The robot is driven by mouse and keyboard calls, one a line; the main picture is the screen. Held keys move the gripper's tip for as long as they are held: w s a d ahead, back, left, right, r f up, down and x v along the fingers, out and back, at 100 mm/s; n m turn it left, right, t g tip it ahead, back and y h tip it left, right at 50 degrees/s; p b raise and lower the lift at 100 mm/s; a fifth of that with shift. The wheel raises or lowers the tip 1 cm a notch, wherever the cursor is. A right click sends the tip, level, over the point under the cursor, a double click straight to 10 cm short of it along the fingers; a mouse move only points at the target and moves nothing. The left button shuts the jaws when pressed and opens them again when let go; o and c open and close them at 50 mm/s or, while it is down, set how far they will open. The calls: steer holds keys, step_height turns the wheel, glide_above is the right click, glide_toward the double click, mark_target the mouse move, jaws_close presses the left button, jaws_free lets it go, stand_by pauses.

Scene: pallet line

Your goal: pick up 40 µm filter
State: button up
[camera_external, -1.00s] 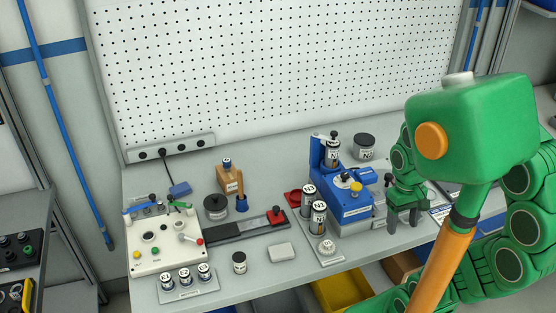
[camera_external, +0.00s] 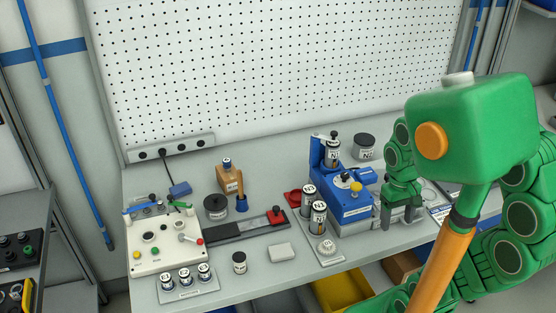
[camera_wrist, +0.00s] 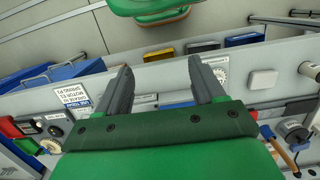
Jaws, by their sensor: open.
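My gripper (camera_external: 402,219) is open and empty, over the right part of the bench, right of the blue machine (camera_external: 350,205). In the wrist view the gripper (camera_wrist: 158,72) shows two grey fingers spread apart with nothing between them. Two white, black-topped labelled cylinders (camera_external: 318,217) stand upright on a small plate in front of the blue machine; another cylinder (camera_external: 332,152) sits upright at the machine's top. Several smaller labelled cylinders (camera_external: 186,277) stand in a rack at the front left. The labels are too small to read, so I cannot tell which is the 40 µm filter.
A white ribbed knob-like piece (camera_external: 326,247) sits at the front of the plate. A white block (camera_external: 281,252) lies near the front edge.

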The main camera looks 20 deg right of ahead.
steer(key=w+a+m, duration=0.2)
steer(key=w+a, duration=0.5)
steer(key=w, duration=0.2)
steer(key=m+t, duration=0.2)
steer(key=m, duration=0.2)
glide_above(240, 255)
steer(key=f, duration=1.2)
steer(key=shift+w+d, duration=0.15)
steer(key=shift+w, duration=0.05)
steer(key=shift+a+f, duration=0.2)
steer(key=shift+f, duration=0.25)
steer(key=shift+s+f, duration=0.15)
steer(key=shift+f, duration=1.65)
steer(key=shift+s+f, duration=0.1)
steer(key=shift+f, duration=1.7)
